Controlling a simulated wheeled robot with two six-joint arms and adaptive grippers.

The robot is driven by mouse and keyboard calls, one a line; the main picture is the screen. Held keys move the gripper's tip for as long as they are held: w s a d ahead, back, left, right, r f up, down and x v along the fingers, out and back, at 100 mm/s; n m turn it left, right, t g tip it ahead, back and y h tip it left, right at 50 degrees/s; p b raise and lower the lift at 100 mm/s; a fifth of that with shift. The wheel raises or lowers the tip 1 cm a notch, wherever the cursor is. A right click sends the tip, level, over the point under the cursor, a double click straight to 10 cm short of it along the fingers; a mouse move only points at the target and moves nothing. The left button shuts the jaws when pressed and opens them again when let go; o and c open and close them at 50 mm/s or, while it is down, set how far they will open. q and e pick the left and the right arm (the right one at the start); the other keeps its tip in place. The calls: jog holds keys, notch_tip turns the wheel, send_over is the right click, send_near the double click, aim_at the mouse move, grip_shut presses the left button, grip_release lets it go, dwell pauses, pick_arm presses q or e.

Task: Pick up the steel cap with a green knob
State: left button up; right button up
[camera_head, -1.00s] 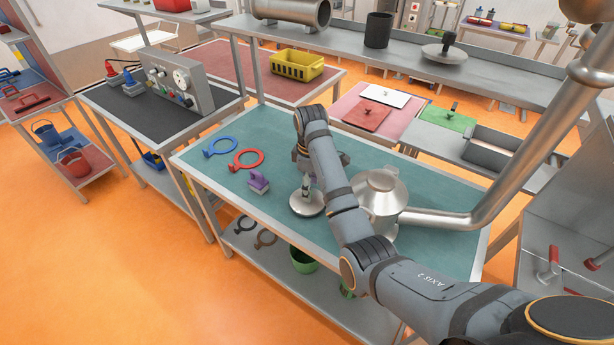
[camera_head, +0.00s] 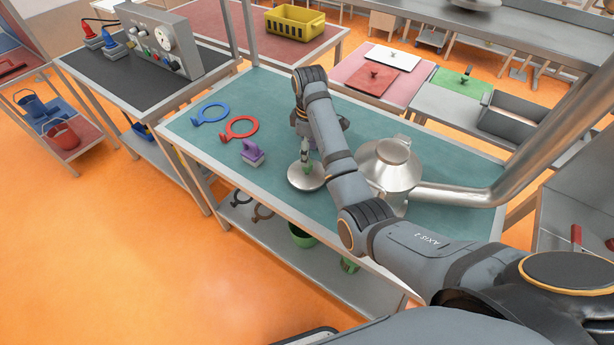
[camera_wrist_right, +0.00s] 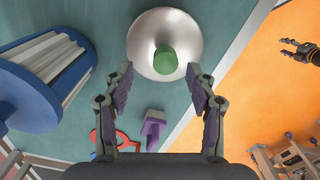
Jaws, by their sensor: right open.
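The steel cap (camera_head: 306,178) is a round, shiny disc lying on the teal bench top. Its green knob (camera_wrist_right: 165,60) stands up from the middle, and the cap's metal face (camera_wrist_right: 150,28) shows in the right wrist view. My right gripper (camera_wrist_right: 160,82) is open and empty, with purple-padded fingers apart on either side of the view. The knob lies just beyond the fingertips, between their lines, with no contact visible. In the head view my right arm partly covers the gripper. A small dark gripper (camera_wrist_right: 298,50), probably my left, shows over the orange floor; its jaw state is unclear.
A steel funnel-shaped vessel (camera_head: 389,167) stands right of my arm. A blue-rimmed ribbed cylinder (camera_wrist_right: 45,75) is close beside the gripper in the wrist view.

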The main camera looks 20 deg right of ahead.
aim_at(307, 171)
jog(key=shift+s+a+f+b, duration=0.2)
jog(key=shift+f+b, duration=0.15)
jog(key=shift+f, duration=0.2)
jog(key=shift+s+a+f+b, duration=0.1)
jog(key=shift+s+f+b, duration=0.1)
jog(key=shift+f+b, duration=0.25)
notch_tip(307, 171, down, 3)
jog(key=shift+w+r+p, duration=0.15)
jog(key=shift+r+p, duration=0.05)
jog(key=shift+p, duration=0.35)
jog(key=shift+w+f, duration=0.1)
jog(key=shift+f, duration=0.1)
jog(key=shift+r, duration=0.1)
jog(key=c, duration=0.4)
pick_arm(q)
jog(key=shift+s+f, duration=0.55)
jog(key=shift+s, duration=0.3)
pick_arm(e)
grip_shut()
